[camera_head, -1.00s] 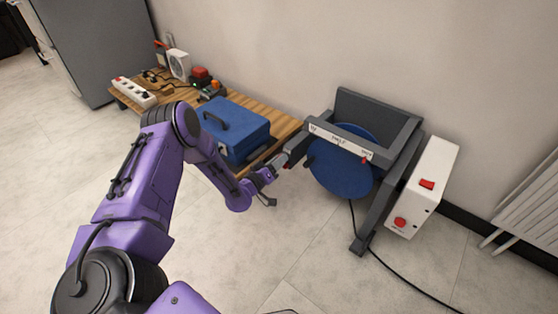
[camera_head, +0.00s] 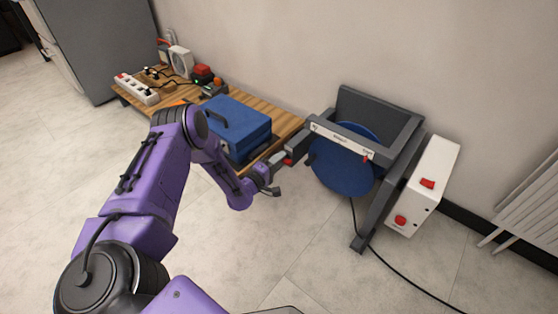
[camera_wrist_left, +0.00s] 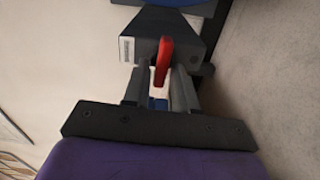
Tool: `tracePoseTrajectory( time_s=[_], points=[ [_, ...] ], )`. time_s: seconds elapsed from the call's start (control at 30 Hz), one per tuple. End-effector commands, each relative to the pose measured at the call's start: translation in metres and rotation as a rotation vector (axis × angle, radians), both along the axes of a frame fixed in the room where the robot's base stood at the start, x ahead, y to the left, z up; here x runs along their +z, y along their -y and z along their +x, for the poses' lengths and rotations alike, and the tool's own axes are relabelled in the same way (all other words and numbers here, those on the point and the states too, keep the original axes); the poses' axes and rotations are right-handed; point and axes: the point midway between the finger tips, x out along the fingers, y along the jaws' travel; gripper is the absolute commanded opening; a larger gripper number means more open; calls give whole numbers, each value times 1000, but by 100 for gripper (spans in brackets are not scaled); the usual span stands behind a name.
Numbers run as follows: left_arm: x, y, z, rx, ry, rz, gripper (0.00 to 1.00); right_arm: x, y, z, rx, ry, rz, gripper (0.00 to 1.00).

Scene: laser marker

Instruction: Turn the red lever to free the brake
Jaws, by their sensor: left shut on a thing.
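The red lever (camera_wrist_left: 163,62) sits on the end of a dark grey block (camera_wrist_left: 150,38) at the side of the grey frame. In the left wrist view it lies between the two fingers of my left gripper (camera_wrist_left: 160,80), which is shut on it. In the head view my left gripper (camera_head: 280,163) reaches the left end of the frame (camera_head: 375,112), and only a small red part of the lever (camera_head: 288,161) shows beside the fingers. A blue disc (camera_head: 342,172) hangs in the frame. My right gripper is out of view.
A white box with red switches (camera_head: 421,190) stands right of the frame. A wooden bench (camera_head: 282,128) holds a blue case (camera_head: 236,125) and a power strip (camera_head: 136,89), left of the frame. A black cable (camera_head: 398,276) crosses the floor. A radiator (camera_head: 530,205) is at the right.

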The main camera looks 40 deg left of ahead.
Motion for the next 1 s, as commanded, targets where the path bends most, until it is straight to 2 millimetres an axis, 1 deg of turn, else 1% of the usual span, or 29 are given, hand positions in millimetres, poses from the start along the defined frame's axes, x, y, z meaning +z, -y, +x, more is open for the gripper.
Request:
tracePoseTrajectory(
  time_s=[0.03,0.23,0.7,0.73,0.77,1.0],
  points=[
    [-2,1,-2,-4,-7,-15,0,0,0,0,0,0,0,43],
    [-3,1,-2,-4,-11,-57,0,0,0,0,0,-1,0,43],
    [-3,1,-2,-4,-12,-68,0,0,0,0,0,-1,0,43],
    [-3,1,-2,-4,-12,-68,36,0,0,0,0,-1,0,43],
    [-3,1,-2,-4,-12,-68,38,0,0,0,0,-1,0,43],
    [-2,2,-1,-3,-8,-68,38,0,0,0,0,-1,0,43]
  ],
)
